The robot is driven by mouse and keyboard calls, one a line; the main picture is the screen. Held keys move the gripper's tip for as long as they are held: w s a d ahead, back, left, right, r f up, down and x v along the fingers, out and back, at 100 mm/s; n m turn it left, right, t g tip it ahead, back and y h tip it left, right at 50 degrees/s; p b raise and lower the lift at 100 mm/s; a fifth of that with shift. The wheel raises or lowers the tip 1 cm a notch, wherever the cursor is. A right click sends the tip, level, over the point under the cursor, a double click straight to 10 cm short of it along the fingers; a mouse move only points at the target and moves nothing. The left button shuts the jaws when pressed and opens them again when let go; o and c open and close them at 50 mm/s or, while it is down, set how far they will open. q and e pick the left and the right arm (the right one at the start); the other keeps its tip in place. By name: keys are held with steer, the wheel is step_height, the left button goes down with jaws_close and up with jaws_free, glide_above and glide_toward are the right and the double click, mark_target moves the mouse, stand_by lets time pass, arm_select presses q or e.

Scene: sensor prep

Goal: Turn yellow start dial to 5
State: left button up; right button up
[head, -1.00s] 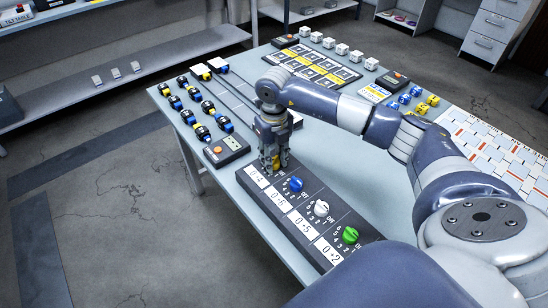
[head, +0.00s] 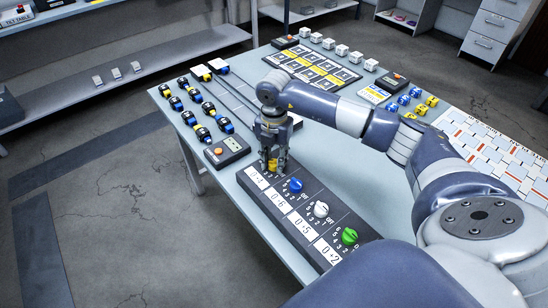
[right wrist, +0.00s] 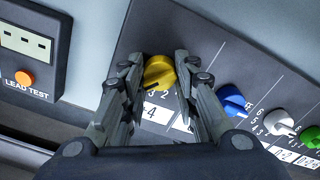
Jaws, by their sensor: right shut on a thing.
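The yellow dial (right wrist: 159,73) is at the far end of the dark dial panel (head: 345,228). In the right wrist view it sits between the two fingers of my right gripper (right wrist: 157,80), which is shut on it. In the head view my right gripper (head: 272,163) points down over the yellow dial (head: 272,167), which is mostly covered by the fingers. A label reading 4 shows beside the dial, and part of its number ring is hidden. My left gripper is not in view.
Blue (head: 295,185), white (head: 321,209) and green (head: 349,236) dials follow along the same panel. A lead test box (head: 227,150) with an orange button stands close by on the table. Yellow and blue connectors lie beyond it.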

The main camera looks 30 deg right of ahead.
mark_target(274, 160)
steer(key=shift+m+p, duration=0.3)
steer(key=shift+m, duration=1.7)
steer(key=o, duration=1.1)
step_height(274, 160, up, 12)
